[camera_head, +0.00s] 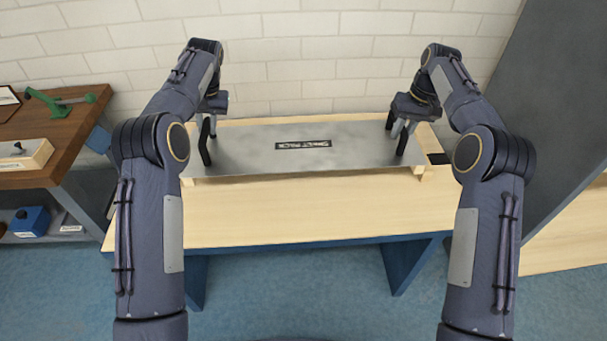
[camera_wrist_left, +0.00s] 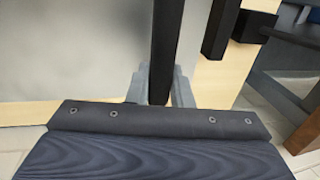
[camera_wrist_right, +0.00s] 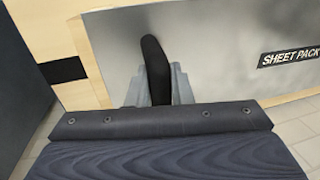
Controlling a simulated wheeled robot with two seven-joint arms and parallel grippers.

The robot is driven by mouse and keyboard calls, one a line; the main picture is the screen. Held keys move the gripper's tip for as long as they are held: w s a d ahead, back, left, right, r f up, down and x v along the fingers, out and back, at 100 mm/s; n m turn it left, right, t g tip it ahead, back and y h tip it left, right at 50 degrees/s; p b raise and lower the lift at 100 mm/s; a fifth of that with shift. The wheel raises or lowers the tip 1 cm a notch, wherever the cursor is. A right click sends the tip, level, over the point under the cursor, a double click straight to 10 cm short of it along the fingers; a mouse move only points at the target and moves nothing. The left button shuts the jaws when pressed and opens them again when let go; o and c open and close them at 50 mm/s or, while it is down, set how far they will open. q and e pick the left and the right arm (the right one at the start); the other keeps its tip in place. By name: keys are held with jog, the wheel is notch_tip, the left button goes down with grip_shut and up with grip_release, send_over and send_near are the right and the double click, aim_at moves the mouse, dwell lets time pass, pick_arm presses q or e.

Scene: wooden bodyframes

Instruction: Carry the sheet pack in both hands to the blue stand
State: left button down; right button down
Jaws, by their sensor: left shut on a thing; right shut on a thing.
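The sheet pack (camera_head: 250,150) is a flat grey metallic slab with a black label reading "SHEET PACK" (camera_wrist_right: 289,56) and a dark upright handle near each end. It lies level over a light wooden table (camera_head: 300,215) with blue legs; I cannot tell whether it rests on the pale wooden supports beneath or hangs just above them. My left gripper (camera_head: 207,127) is shut on the left handle (camera_wrist_left: 166,45). My right gripper (camera_head: 402,124) is shut on the right handle (camera_wrist_right: 154,62). Whether this blue-legged table is the blue stand is unclear.
A brown workbench (camera_head: 62,135) with a green tool (camera_head: 55,101) and a blue box (camera_head: 30,221) on its lower shelf stands at left. A tall grey panel (camera_head: 545,110) rises at right. A white brick wall is behind. Blue floor (camera_head: 300,290) is open in front.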

aim_at(211, 143)
pick_arm(q)
jog(key=shift+r, duration=0.1)
pick_arm(e)
jog(key=shift+r, duration=0.1)
pick_arm(q)
jog(key=shift+f, duration=0.2)
pick_arm(e)
jog(key=shift+f, duration=0.2)
